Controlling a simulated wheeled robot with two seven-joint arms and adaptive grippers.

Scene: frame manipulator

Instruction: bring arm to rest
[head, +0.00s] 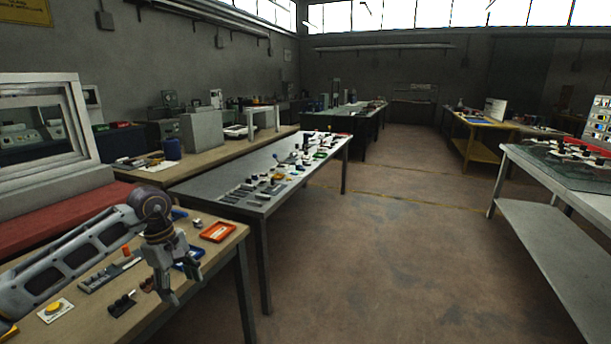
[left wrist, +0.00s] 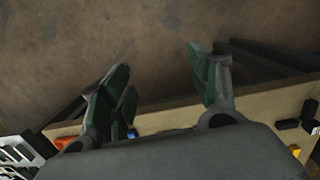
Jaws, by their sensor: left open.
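My left arm comes in from the left in the head view, above the near wooden table (head: 205,262). My left gripper (head: 172,298) hangs down at the table's right part, its fingers pointing downward. In the left wrist view the two fingers of my left gripper (left wrist: 165,95) stand wide apart with nothing between them. Beyond the fingertips that view shows bare brown floor (left wrist: 150,40) and the table edge (left wrist: 260,102) below. My right gripper is in neither view.
A yellow round button on a white plate (head: 54,309) lies at the front left. A long grey table (head: 215,187) with several small parts stands behind. The floor in the middle is clear.

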